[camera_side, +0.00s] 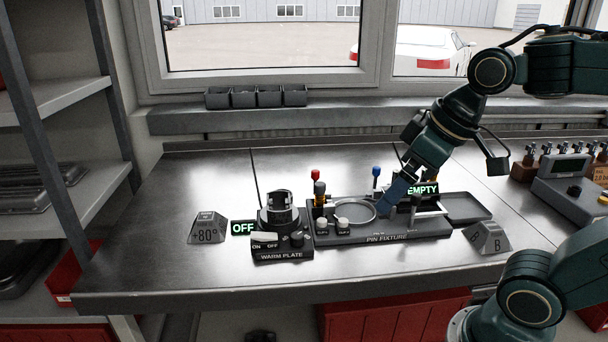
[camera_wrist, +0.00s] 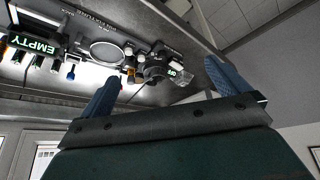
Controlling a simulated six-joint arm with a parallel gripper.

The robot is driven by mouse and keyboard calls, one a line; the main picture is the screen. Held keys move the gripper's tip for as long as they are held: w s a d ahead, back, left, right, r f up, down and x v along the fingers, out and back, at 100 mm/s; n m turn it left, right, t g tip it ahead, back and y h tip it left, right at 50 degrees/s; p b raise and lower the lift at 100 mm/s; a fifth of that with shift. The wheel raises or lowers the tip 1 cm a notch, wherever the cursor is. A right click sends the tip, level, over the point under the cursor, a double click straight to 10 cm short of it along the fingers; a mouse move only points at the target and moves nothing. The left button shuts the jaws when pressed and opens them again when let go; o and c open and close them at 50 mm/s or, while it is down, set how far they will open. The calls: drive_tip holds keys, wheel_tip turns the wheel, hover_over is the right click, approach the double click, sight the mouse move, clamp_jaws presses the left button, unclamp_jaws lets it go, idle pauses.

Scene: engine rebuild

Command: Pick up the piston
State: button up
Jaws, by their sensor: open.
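The piston (camera_side: 281,199) appears as a dark metal cylinder with lighter marks, upright on the round warm plate (camera_side: 283,248) left of centre on the bench. In the wrist view the warm plate's round top (camera_wrist: 153,72) shows far off between the fingers; the piston is too small there to make out clearly. My gripper (camera_side: 396,194) is above the right part of the pin fixture (camera_side: 385,238), well right of the piston. Its two blue fingers are spread wide and empty in the wrist view (camera_wrist: 162,70).
The fixture carries a ring (camera_side: 354,209), a red-topped post (camera_side: 315,174) and a blue-topped post (camera_side: 376,171). An "OFF" sign (camera_side: 243,228) and an "EMPTY" sign (camera_side: 423,190) are lit. Angled blocks marked +80° (camera_side: 207,229) and B (camera_side: 487,238) flank the equipment. The front bench strip is clear.

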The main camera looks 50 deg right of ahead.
drive_tip(key=w+d+n+g+y, duration=0.1)
drive_tip(key=w+d+n, duration=0.15)
drive_tip(key=w, duration=1.15)
drive_tip(key=n+y, duration=0.2)
drive_tip(key=n, duration=0.2)
hover_over(287, 200)
drive_tip(key=s+d, duration=0.2)
drive_tip(key=s, duration=0.1)
wheel_tip(287, 200, down, 6)
drive_tip(key=shift+w+g, duration=0.2)
drive_tip(key=shift+g, duration=0.3)
drive_tip(key=shift+a, duration=0.1)
drive_tip(key=shift+x, duration=4.25)
drive_tip(key=shift+d+x, duration=0.2)
drive_tip(key=shift+x, duration=2.4)
drive_tip(key=shift+s+f, duration=0.1)
